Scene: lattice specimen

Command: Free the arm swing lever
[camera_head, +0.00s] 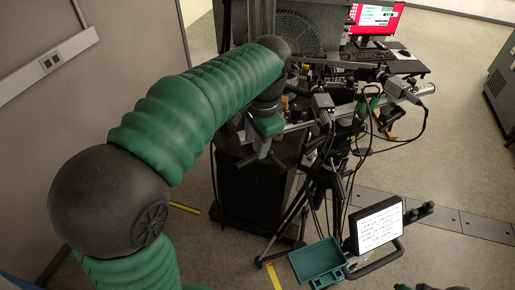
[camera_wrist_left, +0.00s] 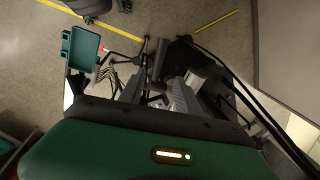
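My left arm comes in from the left, and my left gripper (camera_head: 262,155) points down beside the dark instrument rig. In the left wrist view its two grey fingers (camera_wrist_left: 158,92) stand apart, with a dark post (camera_wrist_left: 160,58) of the rig showing just beyond them. I cannot tell whether the fingers touch that post. The rig (camera_head: 322,101) carries grey clamps and silver bars on a black tripod (camera_head: 325,178). I cannot single out the arm swing lever for certain; the gripper and hand hide part of the rig. My right gripper is not in view.
A teal tray (camera_head: 318,262) and a lit white screen (camera_head: 377,226) stand low in front of the rig. Loose cables (camera_head: 418,125) hang at its right. A desk with a red monitor (camera_head: 375,18) is behind. Open floor lies at the right.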

